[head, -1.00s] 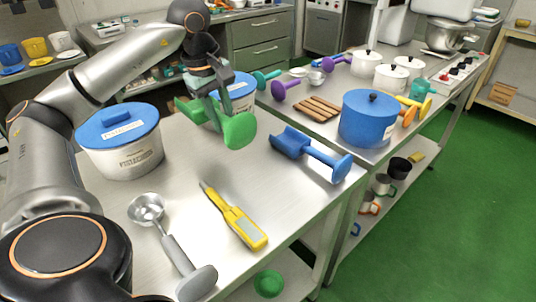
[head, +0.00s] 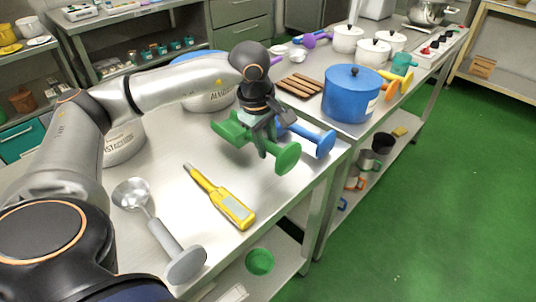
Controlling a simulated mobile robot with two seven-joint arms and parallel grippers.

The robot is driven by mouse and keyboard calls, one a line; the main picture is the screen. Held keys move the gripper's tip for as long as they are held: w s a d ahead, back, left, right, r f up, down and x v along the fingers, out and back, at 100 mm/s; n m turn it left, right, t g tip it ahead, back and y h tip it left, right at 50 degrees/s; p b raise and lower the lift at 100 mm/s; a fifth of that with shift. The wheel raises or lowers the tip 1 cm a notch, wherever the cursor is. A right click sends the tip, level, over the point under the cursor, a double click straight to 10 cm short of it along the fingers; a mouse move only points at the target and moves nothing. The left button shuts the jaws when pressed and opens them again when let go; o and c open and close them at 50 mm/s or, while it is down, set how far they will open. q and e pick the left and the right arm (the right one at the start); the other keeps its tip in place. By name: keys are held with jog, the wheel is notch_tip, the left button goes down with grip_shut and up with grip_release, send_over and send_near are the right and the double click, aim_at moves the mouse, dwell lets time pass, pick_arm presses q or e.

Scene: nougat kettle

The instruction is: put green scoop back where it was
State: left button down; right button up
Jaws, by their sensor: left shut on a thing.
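The green scoop (head: 288,158) has a round disc end at the right and a scoop end at the left. My left gripper (head: 264,146) is shut on its handle and holds it over the near metal table (head: 185,225), in front of the blue scoop (head: 322,141). I cannot tell whether the green scoop touches the table. The gripper and arm hide part of the blue scoop. My right gripper is not in view.
A yellow thermometer-like tool (head: 222,198) and a grey metal scoop (head: 160,230) lie on the near table. A blue pot (head: 351,94) and wooden slats (head: 299,87) stand beyond. Lidded tubs stand behind and beside my left arm.

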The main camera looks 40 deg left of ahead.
pick_arm(q)
jog(key=shift+s+x, duration=0.2)
jog(key=shift+x, duration=0.65)
jog(key=shift+s+x, duration=0.15)
jog(key=shift+x, duration=0.7)
jog(key=shift+d+f, duration=0.1)
jog(key=shift+d, duration=0.05)
jog(key=shift+f, duration=0.1)
jog(key=c, duration=0.6)
grip_release()
jog(key=shift+c, duration=0.2)
jog(key=v, duration=1.2)
jog(key=shift+p, duration=0.4)
jog(key=shift+w, duration=0.1)
